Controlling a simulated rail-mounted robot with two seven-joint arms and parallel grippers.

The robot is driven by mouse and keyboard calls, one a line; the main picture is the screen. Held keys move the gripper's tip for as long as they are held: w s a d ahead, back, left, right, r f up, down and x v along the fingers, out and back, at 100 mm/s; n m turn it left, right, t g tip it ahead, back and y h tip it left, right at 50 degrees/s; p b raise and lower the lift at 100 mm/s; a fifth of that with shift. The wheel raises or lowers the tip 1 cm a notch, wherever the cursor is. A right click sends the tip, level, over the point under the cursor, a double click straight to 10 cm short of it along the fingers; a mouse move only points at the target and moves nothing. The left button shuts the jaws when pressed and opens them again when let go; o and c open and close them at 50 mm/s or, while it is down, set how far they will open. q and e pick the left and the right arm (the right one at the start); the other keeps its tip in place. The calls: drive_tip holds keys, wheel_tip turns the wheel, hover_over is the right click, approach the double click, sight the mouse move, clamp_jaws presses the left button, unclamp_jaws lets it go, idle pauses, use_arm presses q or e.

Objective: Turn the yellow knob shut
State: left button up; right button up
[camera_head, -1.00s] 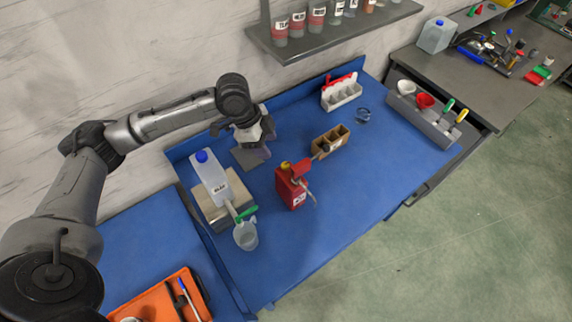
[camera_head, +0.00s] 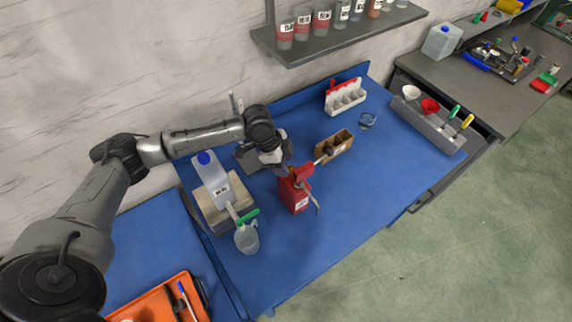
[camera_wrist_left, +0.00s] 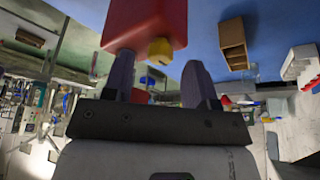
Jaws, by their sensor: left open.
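The red can (camera_head: 292,195) stands on the blue bench mat, with a pale spout on its right side. In the left wrist view the can (camera_wrist_left: 145,20) fills the upper middle, and the yellow knob (camera_wrist_left: 160,50) sticks out from its lower right corner. In the head view the knob is hidden by my gripper. My left gripper (camera_head: 284,170) is open right at the can's upper left. In the wrist view its two fingers (camera_wrist_left: 160,72) stand apart, with the knob showing between and just beyond their tips; contact cannot be told. My right gripper is out of view.
A blue-capped bottle (camera_head: 209,180) lies on a wooden block left of the can, with a clear beaker (camera_head: 247,239) in front. A wooden box (camera_head: 335,147) stands close behind the can on the right. The front of the mat is clear.

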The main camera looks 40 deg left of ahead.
use_arm(q)
drive_tip(key=shift+x, duration=0.8)
drive_tip(key=shift+c, duration=0.3)
